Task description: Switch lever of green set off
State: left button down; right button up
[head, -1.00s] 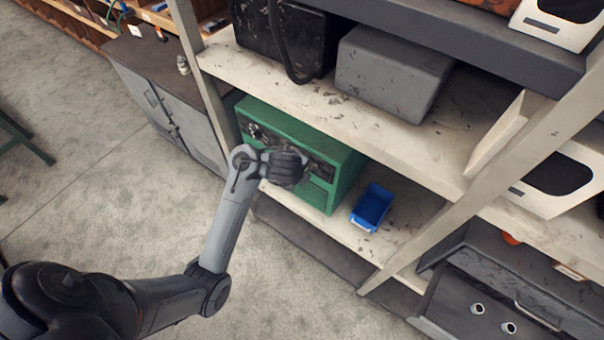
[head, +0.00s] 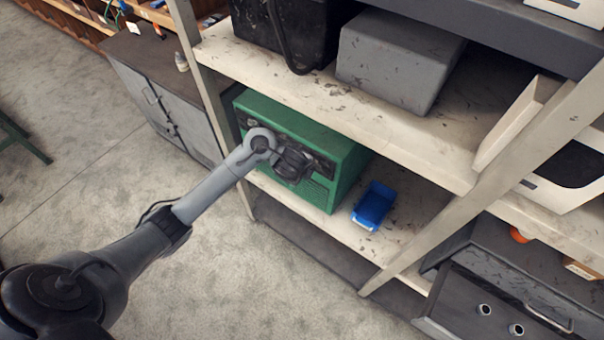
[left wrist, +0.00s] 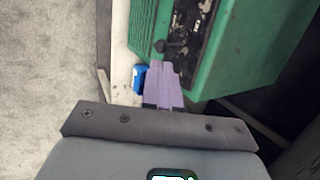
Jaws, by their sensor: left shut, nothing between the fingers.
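The green set (head: 345,165) is a box on the lower shelf with a dark control panel on its front. My left gripper (head: 298,170) is in front of that panel and hides part of it. In the left wrist view the green set (left wrist: 240,50) fills the upper right, its dark panel showing worn pale patches. My left gripper's purple fingers (left wrist: 162,66) are shut and empty. My right gripper is not in view.
A blue bin (head: 373,206) sits on the lower shelf right of the set. The upper shelf (head: 300,103) overhangs it, holding a grey box (head: 398,60) and a black case. A slanted shelf post (head: 470,190) stands to the right. The floor in front is clear.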

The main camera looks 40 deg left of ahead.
pick_arm(q)
jog(key=shift+b+x, duration=1.1)
jog(key=shift+x, duration=1.55)
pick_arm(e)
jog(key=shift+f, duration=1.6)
pick_arm(q)
jog(key=shift+a, duration=0.1)
